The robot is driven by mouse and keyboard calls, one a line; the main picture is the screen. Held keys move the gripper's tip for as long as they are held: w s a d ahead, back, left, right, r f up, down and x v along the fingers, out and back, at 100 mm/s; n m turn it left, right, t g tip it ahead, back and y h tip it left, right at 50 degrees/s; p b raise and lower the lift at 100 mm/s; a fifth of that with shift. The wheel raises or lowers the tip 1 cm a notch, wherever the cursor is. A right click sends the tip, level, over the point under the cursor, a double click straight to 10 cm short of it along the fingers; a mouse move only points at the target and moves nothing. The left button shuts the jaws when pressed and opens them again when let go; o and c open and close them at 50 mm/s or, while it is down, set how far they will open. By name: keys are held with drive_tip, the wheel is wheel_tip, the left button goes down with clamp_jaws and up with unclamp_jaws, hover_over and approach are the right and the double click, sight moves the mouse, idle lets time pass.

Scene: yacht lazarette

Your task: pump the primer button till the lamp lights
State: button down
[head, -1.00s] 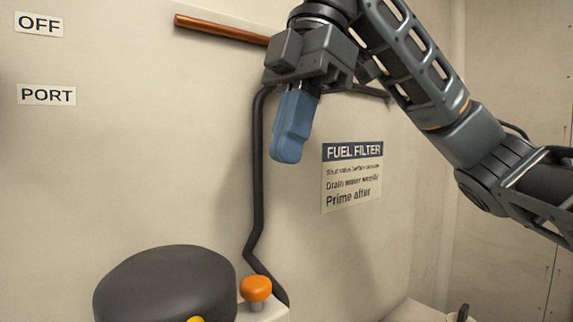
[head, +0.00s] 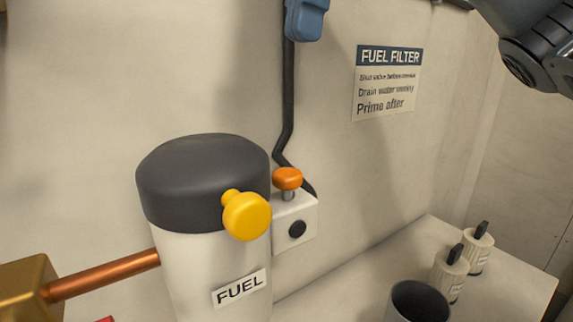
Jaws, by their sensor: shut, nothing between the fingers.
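The primer button (head: 287,179) is an orange mushroom-shaped knob on a short metal stem, standing up from a small white block (head: 308,215). A dark round disc (head: 297,229) on the block's front looks like the lamp, and it is unlit. The block sits against the right side of a white filter canister (head: 205,275) with a black cap (head: 203,178). My gripper (head: 304,20) shows only its blue fingers at the top edge, shut and empty, well above the button and apart from it.
A yellow knob (head: 247,215) sticks out from the filter's front, close to the button's left. A copper pipe (head: 105,276) enters from the left. A dark cup (head: 419,302) and two small pale bottles (head: 465,258) stand at right. The space above the button is clear.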

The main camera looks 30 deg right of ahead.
drive_tip(key=shift+a+r+h+b, duration=0.2)
drive_tip(key=shift+a+r+h, duration=0.15)
drive_tip(key=shift+a+h, duration=0.45)
drive_tip(key=shift+a+r+h+b, duration=0.15)
drive_tip(key=shift+a+r+h, duration=0.15)
drive_tip(key=shift+a+h, duration=0.5)
drive_tip(key=shift+a, duration=0.15)
drive_tip(key=f, duration=1.4)
drive_tip(key=shift+d, duration=0.4)
